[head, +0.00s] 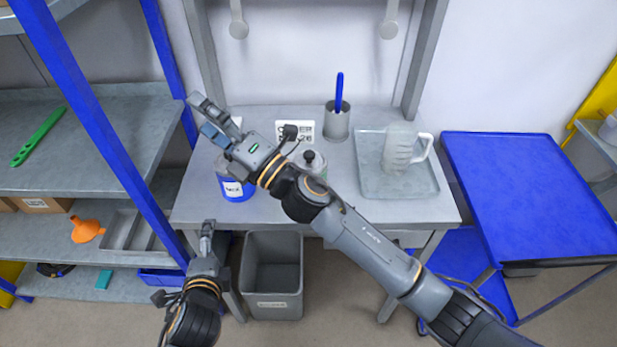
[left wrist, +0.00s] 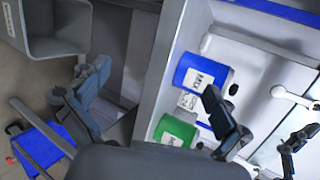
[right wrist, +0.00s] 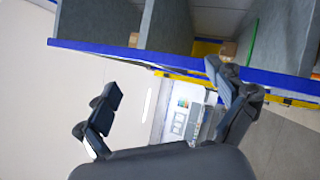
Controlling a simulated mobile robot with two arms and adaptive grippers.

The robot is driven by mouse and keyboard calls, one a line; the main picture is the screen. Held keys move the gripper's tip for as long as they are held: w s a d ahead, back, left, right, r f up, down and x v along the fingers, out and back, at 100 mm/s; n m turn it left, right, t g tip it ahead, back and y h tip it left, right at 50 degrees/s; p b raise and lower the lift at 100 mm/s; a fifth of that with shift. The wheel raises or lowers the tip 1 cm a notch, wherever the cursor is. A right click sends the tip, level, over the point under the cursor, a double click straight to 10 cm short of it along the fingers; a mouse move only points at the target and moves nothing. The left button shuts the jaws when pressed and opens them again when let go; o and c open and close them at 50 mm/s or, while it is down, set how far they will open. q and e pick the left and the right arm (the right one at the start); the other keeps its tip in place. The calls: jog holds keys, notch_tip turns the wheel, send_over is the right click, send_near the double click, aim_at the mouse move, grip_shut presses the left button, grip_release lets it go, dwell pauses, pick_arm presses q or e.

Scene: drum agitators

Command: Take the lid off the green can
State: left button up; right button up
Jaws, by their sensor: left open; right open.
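The green can (left wrist: 175,132) stands on the workbench in the left wrist view, with a white label and a black knob at its lid end. In the head view its pale lid with a black knob (head: 309,158) shows behind my right arm, which hides most of the can. My right gripper (head: 203,115) is open and empty, above the bench's left side, pointing away from the can. My left gripper (head: 207,232) is open and empty, low in front of the bench's left front edge. Its open fingers also show in the left wrist view (left wrist: 145,82).
A blue can (head: 235,190) labelled MIX stands left of the green can. A grey cup with a blue-handled tool (head: 337,122) and a tray (head: 400,188) holding a clear jug (head: 402,147) are on the bench. A grey bin (head: 272,275) stands below. Blue-posted shelves (head: 125,150) flank the left.

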jog(key=s+a+n+g+y, duration=0.2)
jog(key=s+a+n+g, duration=0.1)
jog(key=a+n+g, duration=0.45)
pick_arm(q)
jog(key=w+d+r+m+t+h, duration=0.2)
jog(key=d+m+h, duration=0.3)
jog(key=d+m, duration=0.5)
jog(key=w+d+r+m+t+h, duration=0.25)
jog(key=d+m+h, duration=0.2)
jog(key=m, duration=0.85)
pick_arm(e)
jog(key=n+g+h, duration=0.4)
jog(key=n+h, duration=1.4)
jog(key=h, duration=0.3)
send_over(309, 153)
notch_tip(309, 153, down, 9)
jog(key=shift+s+f, duration=0.1)
jog(key=shift+d, duration=0.1)
pick_arm(q)
jog(key=x, duration=0.4)
jog(key=f+x, duration=0.1)
jog(key=x, duration=0.9)
jog(key=shift+d+f, duration=0.15)
jog(key=shift+d, duration=0.15)
jog(key=shift+s, duration=0.1)
